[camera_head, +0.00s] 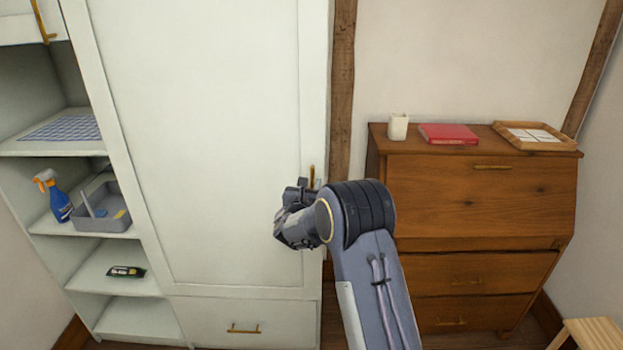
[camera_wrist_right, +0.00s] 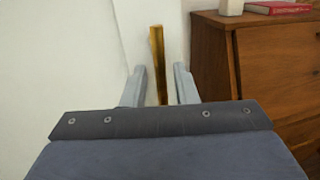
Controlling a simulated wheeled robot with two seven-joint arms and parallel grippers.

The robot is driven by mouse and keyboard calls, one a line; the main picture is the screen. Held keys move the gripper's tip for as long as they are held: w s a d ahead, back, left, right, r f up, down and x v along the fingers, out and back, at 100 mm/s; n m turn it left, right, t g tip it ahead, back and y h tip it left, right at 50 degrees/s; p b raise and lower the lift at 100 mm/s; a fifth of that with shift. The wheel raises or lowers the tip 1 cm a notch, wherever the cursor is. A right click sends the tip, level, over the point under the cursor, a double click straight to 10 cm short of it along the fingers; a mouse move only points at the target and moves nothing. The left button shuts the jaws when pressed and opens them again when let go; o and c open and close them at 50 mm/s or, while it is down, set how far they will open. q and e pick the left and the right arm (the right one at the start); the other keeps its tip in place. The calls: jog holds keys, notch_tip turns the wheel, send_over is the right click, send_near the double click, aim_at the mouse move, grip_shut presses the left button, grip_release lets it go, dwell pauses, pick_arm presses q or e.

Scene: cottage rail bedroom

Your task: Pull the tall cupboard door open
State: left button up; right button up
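The tall cupboard door (camera_head: 205,130) is a pale panelled door, and it looks closed. Its brass upright handle (camera_head: 312,176) is at the door's right side, with its lower part hidden behind my right gripper (camera_head: 303,190). In the right wrist view the handle (camera_wrist_right: 158,65) stands between the two fingers of my right gripper (camera_wrist_right: 159,72). The fingers are apart, with a gap on each side of the handle. I cannot tell how deep the handle sits between them. My left gripper is not in view.
Open shelves (camera_head: 90,147) at the left hold a spray bottle (camera_head: 57,200) and a grey caddy (camera_head: 100,208). A drawer (camera_head: 245,318) is below the door. A wooden bureau (camera_head: 480,200) stands at the right, with a wooden stool (camera_head: 590,335) in front.

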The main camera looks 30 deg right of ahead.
jog(key=shift+w+d, duration=0.5)
grip_shut()
jog(key=shift+s+a, duration=0.1)
